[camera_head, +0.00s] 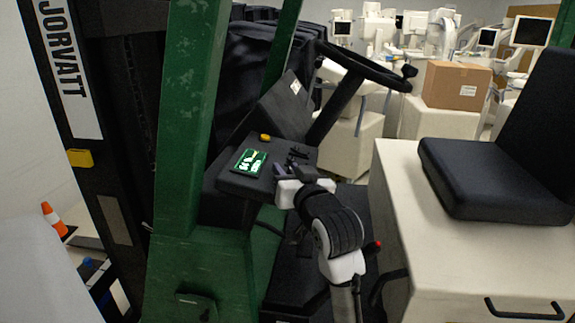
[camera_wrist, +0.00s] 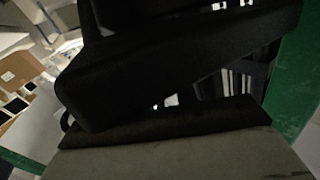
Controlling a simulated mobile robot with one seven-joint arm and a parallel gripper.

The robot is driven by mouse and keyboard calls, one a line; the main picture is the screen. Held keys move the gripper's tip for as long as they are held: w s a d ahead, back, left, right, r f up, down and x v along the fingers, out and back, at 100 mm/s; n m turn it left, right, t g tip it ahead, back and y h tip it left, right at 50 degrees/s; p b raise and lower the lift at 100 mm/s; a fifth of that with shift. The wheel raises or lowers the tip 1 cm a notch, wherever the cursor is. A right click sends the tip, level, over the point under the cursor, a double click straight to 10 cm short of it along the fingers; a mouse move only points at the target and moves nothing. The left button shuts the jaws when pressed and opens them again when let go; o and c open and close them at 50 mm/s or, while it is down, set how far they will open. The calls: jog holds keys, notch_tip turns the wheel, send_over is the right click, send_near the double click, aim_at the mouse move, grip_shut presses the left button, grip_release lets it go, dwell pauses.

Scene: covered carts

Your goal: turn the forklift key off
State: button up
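The forklift's black console (camera_head: 232,180) carries a green-and-white label (camera_head: 249,162), a yellow button (camera_head: 265,137) and small dark controls (camera_head: 298,153). I cannot make out the key for certain; it may be among these controls or hidden by my gripper. My gripper (camera_head: 283,171) is at the console's right front edge, close to the dark controls. Its fingertips are small and dark against the console, so I cannot tell their opening or whether they touch anything. The wrist view shows large black surfaces (camera_wrist: 170,75) very close up, with no key distinguishable.
The black steering wheel (camera_head: 365,68) stands above and behind the console. A green post (camera_head: 190,110) is on the left. The black seat (camera_head: 490,180) on its cream base (camera_head: 470,260) is on the right. A cardboard box (camera_head: 455,85) and white equipment stand behind.

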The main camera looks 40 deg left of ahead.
jog(key=shift+w+a, duration=0.15)
jog(key=shift+a, duration=0.1)
grip_shut()
